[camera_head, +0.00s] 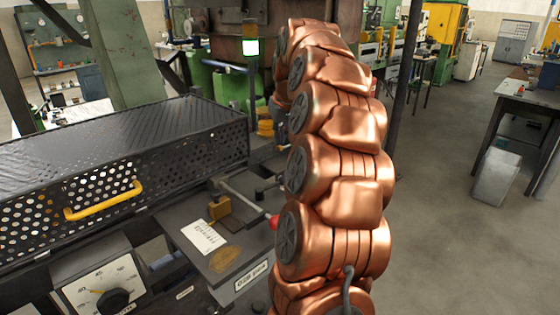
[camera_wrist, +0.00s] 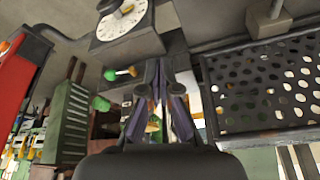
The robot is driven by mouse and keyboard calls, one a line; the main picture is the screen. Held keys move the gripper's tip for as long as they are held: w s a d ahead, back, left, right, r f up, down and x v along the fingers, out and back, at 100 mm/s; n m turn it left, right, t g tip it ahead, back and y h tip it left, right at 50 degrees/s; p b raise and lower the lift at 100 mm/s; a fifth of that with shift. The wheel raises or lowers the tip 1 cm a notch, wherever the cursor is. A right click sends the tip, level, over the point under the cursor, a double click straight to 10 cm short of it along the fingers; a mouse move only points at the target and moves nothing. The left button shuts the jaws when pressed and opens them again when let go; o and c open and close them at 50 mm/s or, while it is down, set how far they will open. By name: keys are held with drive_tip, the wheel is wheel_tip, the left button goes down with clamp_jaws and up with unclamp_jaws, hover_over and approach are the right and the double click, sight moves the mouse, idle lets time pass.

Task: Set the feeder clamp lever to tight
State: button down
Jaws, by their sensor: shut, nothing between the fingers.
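In the head view, a lever with a grey rod and a red knob (camera_head: 273,222) lies above a dark plate (camera_head: 222,250) on the machine's front. A brass-coloured block (camera_head: 219,207) sits by the rod. I cannot tell the lever's setting, and the plate's label is too small to read surely. My copper-coloured arm stands just right of the knob and hides what is behind it. My gripper (camera_wrist: 157,78) shows in the wrist view, shut and empty. There, a lever with a green knob (camera_wrist: 109,74) is beyond and left of the fingers. My gripper is not visible in the head view.
A black perforated guard (camera_head: 110,165) with a yellow handle (camera_head: 104,200) stands left of the lever. A dial with a black knob (camera_head: 114,300) is below it. A second green knob (camera_wrist: 100,103) shows in the wrist view. The floor at right is open, with a table (camera_head: 520,92) beyond.

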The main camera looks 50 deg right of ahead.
sight(273, 184)
wheel_tip(273, 184, down, 10)
drive_tip(key=p, duration=0.4)
drive_tip(key=shift+s+a, duration=0.15)
drive_tip(key=shift+s, duration=0.1)
idle(0.3)
drive_tip(key=shift+s+f, duration=0.1)
idle(0.4)
